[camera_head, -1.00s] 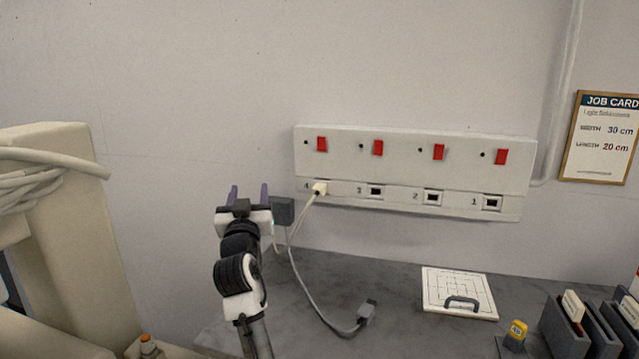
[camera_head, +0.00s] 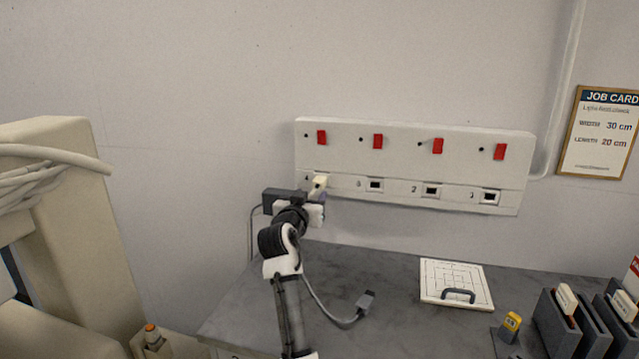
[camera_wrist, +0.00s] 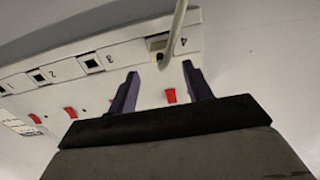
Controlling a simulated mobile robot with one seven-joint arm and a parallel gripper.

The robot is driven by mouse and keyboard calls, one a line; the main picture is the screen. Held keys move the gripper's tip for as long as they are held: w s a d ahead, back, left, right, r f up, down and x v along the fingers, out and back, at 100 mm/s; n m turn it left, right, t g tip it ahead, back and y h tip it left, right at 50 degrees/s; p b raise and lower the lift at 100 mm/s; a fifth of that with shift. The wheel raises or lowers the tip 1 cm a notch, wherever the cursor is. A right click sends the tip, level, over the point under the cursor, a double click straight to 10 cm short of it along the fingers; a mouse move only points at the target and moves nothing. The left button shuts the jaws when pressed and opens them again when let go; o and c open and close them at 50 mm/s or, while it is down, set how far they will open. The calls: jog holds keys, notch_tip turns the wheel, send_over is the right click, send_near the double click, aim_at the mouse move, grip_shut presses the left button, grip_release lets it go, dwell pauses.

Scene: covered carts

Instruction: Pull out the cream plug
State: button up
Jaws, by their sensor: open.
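The cream plug (camera_head: 320,182) sits in socket 4, the leftmost socket of the white wall panel (camera_head: 400,200). In the wrist view the plug (camera_wrist: 158,44) shows in its socket, with its pale cable (camera_wrist: 177,28) running up out of the picture. My gripper (camera_wrist: 157,82) is open, its two purple fingers pointing at the panel on either side of the plug's line. The plug lies a little beyond the fingertips and nothing is between the fingers. In the head view my gripper (camera_head: 318,192) is just below the plug and partly hides its cable.
Sockets 3, 2 and 1 are empty, with red switches above them. A white board with a handle (camera_head: 456,285) lies to the right.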

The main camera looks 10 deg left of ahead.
aim_at(317, 186)
jog(key=shift+w+d+b, duration=0.2)
jog(key=shift+w+b, duration=0.1)
jog(key=shift+w, duration=4.05)
grip_shut()
jog(key=shift+s, duration=0.15)
jog(key=shift+s+a+b, duration=0.15)
jog(key=shift+s+b, duration=0.3)
jog(key=shift+s, duration=2.4)
